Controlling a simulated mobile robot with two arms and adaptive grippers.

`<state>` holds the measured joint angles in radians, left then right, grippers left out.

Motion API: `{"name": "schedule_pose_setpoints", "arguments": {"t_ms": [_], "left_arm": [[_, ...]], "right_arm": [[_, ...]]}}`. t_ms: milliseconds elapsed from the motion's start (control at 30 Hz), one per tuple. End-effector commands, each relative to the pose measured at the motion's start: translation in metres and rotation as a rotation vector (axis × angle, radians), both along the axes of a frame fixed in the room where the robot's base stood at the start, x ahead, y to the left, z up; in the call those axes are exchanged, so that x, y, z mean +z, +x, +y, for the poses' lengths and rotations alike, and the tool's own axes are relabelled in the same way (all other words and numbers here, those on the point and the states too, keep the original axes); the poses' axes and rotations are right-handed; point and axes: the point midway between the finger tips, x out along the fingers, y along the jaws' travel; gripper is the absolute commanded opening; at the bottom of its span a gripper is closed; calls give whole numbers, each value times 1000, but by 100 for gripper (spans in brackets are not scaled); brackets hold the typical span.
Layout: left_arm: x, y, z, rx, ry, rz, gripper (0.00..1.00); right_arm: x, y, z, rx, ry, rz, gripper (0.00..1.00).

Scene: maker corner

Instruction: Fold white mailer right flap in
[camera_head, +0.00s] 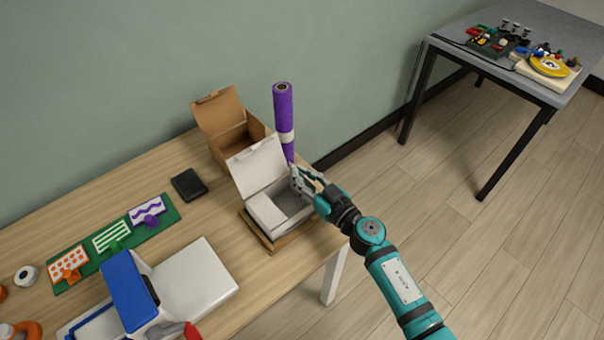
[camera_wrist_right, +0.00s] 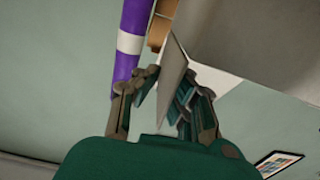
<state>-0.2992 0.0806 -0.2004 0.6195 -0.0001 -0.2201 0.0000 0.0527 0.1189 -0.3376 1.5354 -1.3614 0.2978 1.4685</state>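The white mailer (camera_head: 266,214) stands open at the table's right end, on a flat brown piece (camera_head: 263,238). Its lid (camera_head: 257,166) is raised at the back. My right gripper (camera_head: 305,181) is at the box's right side and partly hides its right flap. In the right wrist view, the flap (camera_wrist_right: 173,72) stands up edge-on between the spread fingers of my right gripper (camera_wrist_right: 167,88). One finger is on each side of it; I cannot tell whether either touches it. My left gripper is not in view.
A purple roll (camera_head: 284,110) stands upright close behind the gripper. An open brown box (camera_head: 230,130) is behind the mailer. A black wallet-like item (camera_head: 188,185), a green mat (camera_head: 118,240) and a white slab (camera_head: 197,282) lie to the left. The table's right edge is close.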

Motion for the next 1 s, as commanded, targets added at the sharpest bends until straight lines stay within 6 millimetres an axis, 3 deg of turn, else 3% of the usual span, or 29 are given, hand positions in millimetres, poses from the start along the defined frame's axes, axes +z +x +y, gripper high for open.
{"name": "schedule_pose_setpoints", "arguments": {"t_ms": [367,1000], "left_arm": [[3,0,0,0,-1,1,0],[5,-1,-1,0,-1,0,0]], "right_arm": [[1,-2,2,-1,-51,-36,0],[-6,-13,17,0,-403,-292,0]]}}
